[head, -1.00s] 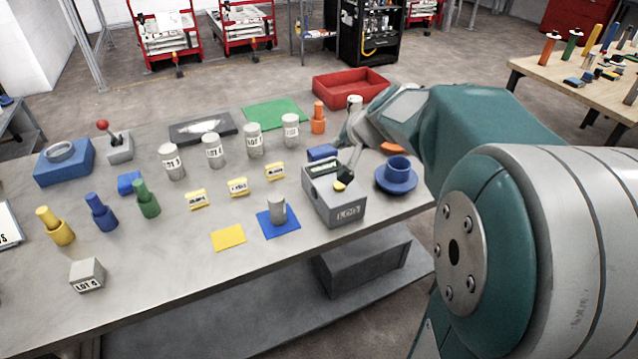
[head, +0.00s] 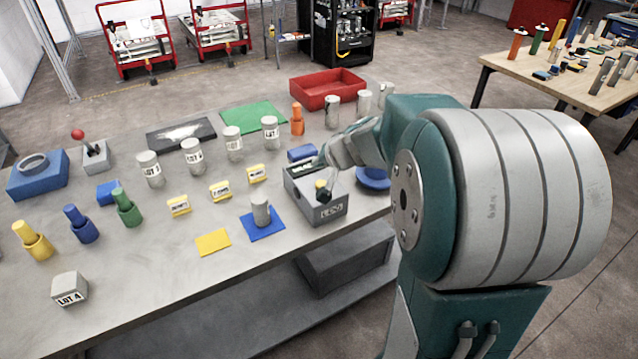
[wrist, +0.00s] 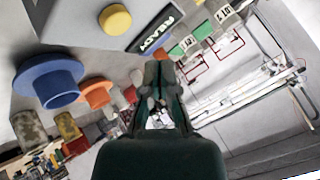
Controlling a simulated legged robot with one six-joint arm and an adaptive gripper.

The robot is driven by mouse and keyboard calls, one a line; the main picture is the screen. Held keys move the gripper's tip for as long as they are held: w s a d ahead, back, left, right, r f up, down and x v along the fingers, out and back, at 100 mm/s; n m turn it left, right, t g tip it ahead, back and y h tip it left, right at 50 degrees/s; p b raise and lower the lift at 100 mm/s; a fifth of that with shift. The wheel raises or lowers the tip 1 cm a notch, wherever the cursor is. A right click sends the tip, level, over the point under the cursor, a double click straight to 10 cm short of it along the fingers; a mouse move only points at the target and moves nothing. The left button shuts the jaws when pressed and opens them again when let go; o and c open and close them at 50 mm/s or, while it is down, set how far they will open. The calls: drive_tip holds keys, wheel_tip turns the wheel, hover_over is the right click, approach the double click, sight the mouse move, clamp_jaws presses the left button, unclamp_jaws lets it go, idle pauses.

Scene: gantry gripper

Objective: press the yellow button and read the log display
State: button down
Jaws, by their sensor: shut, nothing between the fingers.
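The grey log box (head: 318,209) stands near the right front edge of the table. Its yellow button (head: 320,184) is on top and also shows in the wrist view (wrist: 115,19). The dark display (wrist: 156,33) beside the button reads READY in the wrist view. In the head view the display is partly hidden by my arm and too small to read. My gripper (wrist: 160,72) is shut and empty. In the wrist view the fingertips look apart from the button.
A blue flanged cup (head: 373,179) stands right of the box, partly behind my arm. A blue block (head: 302,153) lies behind the box. A grey cylinder (head: 261,210) stands on a blue mat (head: 263,229) to its left. Labelled grey canisters stand farther back.

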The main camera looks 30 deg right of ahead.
sight(318, 181)
drive_tip(key=f, duration=0.1)
drive_tip(key=d+f, duration=0.1)
drive_tip(key=f, duration=0.1)
drive_tip(key=shift+f, duration=0.15)
drive_tip(key=shift+a+f, duration=0.1)
drive_tip(key=shift+a, duration=0.1)
drive_tip(key=shift+a, duration=0.15)
drive_tip(key=shift+d, duration=0.2)
idle(0.8)
drive_tip(key=shift+f, duration=0.3)
drive_tip(key=shift+f, duration=0.55)
idle(0.7)
drive_tip(key=shift+a+r, duration=0.1)
drive_tip(key=shift+r, duration=0.85)
